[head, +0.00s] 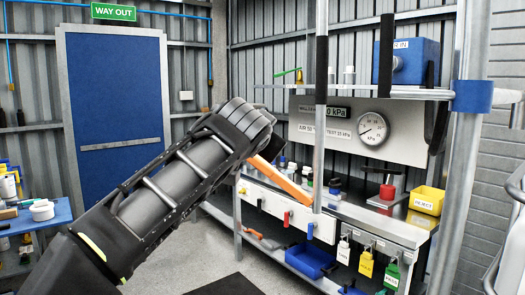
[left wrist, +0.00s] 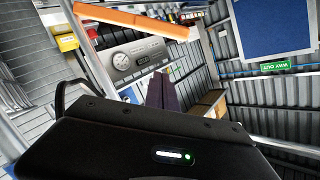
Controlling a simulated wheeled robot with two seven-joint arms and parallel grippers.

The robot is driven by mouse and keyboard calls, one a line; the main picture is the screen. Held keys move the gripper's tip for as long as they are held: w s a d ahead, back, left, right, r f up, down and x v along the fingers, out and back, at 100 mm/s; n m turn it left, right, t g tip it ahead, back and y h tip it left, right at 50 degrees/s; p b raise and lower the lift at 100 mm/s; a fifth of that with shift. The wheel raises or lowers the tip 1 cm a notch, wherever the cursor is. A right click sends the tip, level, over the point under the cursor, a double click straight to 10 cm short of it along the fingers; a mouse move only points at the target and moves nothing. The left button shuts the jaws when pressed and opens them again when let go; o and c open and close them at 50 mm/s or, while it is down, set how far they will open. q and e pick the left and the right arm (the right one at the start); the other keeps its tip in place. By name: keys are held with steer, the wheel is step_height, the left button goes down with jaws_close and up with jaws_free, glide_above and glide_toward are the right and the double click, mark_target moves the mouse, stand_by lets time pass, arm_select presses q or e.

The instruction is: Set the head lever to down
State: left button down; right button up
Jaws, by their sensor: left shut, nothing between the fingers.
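An orange bar (head: 289,186) slopes down to the right from behind my left wrist. Its lower end meets the foot of an upright grey bar with a black upper part (head: 321,65). I cannot tell for certain which of these is the head lever. The orange bar also crosses the top of the left wrist view (left wrist: 135,22). My left gripper has its dark fingers (left wrist: 162,94) together and empty, apart from the orange bar in that picture. In the head view my left wrist hides the fingers and the bar's upper end. My right gripper is not in view.
A bench with a grey gauge panel (head: 345,130) stands behind the bar. A yellow bin (head: 426,200) sits on its right. A grey post with a blue collar (head: 471,96) stands at right. A blue door (head: 115,110) is at left. Floor shows below my arm.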

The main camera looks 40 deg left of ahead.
arm_select(q)
steer(key=p, duration=0.4)
glide_above(274, 175)
steer(key=s+a, duration=0.1)
steer(key=a, duration=0.1)
steer(key=f, duration=0.3)
steer(key=a+f, duration=0.1)
steer(key=s+f, duration=0.1)
steer(key=shift+a+f+b, duration=0.1)
steer(key=shift+a+b, duration=0.2)
steer(key=shift+a, duration=0.05)
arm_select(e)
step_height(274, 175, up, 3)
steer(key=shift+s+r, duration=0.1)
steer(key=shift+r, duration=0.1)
arm_select(q)
steer(key=shift+f, duration=0.2)
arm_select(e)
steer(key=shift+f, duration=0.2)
